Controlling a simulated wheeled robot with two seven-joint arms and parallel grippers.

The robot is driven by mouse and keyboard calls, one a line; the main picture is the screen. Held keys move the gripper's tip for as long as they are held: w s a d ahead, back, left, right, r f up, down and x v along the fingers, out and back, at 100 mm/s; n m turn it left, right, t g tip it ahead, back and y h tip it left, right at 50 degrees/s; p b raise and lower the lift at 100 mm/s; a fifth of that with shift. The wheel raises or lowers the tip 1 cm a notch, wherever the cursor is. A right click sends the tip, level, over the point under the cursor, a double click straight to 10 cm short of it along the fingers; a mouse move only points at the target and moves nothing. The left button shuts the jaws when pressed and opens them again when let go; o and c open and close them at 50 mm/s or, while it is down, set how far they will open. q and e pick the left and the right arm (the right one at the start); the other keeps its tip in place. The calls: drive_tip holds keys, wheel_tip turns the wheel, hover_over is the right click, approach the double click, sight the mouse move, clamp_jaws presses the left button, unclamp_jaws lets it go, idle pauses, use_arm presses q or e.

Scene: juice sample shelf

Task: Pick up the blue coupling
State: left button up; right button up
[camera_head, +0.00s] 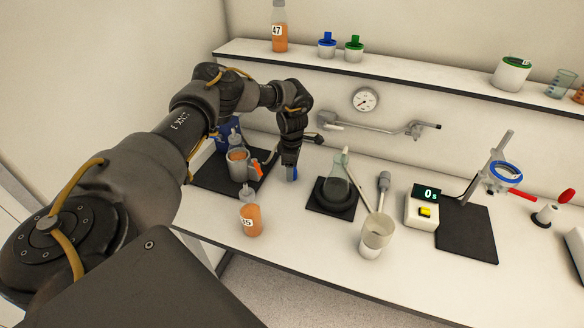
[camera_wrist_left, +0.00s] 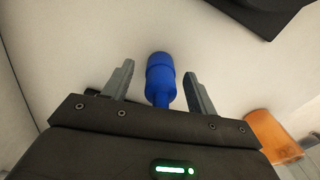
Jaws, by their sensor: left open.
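The blue coupling (camera_wrist_left: 160,78) is a short stepped blue cylinder on the white bench. In the left wrist view it lies between the two grey fingers of my left gripper (camera_wrist_left: 158,90), with a visible gap on each side. In the head view only a small blue bit of the coupling (camera_head: 293,173) shows below my left gripper (camera_head: 290,168), which points down at the bench. The left gripper is open and holds nothing. My right gripper is not in view.
A bottle labelled 15 (camera_head: 250,219) stands in front of the gripper. A dark mat (camera_head: 207,182) with containers lies left of it. A flask (camera_head: 336,191) on a black pad and a beaker (camera_head: 374,238) stand to the right. A shelf (camera_head: 425,80) runs behind.

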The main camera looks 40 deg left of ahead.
use_arm(q)
drive_tip(key=shift+f, duration=0.1)
drive_tip(key=shift+c, duration=1.2)
drive_tip(key=c, duration=0.9)
drive_tip(key=shift+o, duration=0.2)
